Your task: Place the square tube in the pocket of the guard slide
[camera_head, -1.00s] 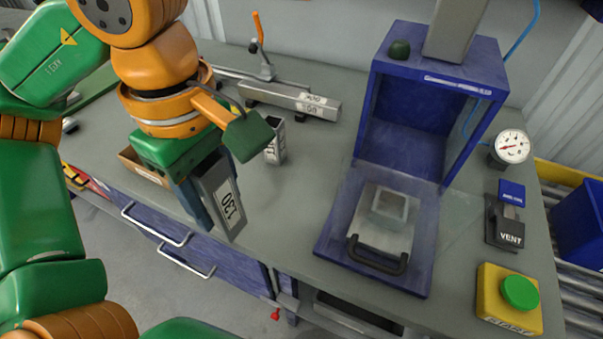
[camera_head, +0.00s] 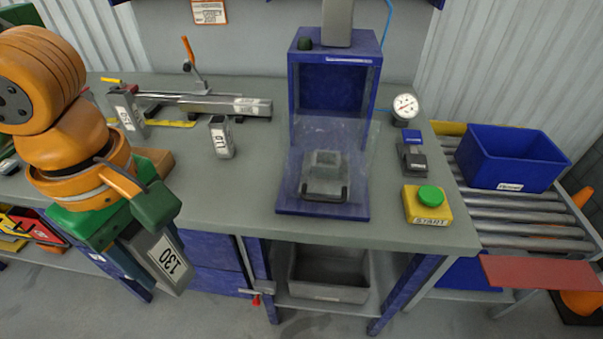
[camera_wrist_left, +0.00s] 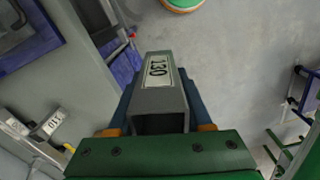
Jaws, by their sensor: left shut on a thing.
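My left gripper (camera_head: 150,262) is shut on a grey square tube (camera_head: 168,262) labelled 130. It holds the tube tilted, in front of the table's front edge at the left. In the left wrist view the tube (camera_wrist_left: 160,85) sits between the blue fingers, its open hollow end facing the camera. The guard slide (camera_head: 325,180) is a grey block with a black front handle on the base of the blue press (camera_head: 291,100), behind a clear guard. A square pocket shows on its top, apparently empty. My right gripper is not in view.
A short tube labelled 110 (camera_head: 221,140) and another tube (camera_head: 127,112) stand on the table (camera_head: 250,195). A clamp fixture (camera_head: 200,103) holds a long bar behind. The yellow START box (camera_head: 428,204), a gauge (camera_head: 405,107) and a blue bin (camera_head: 512,158) are at the right.

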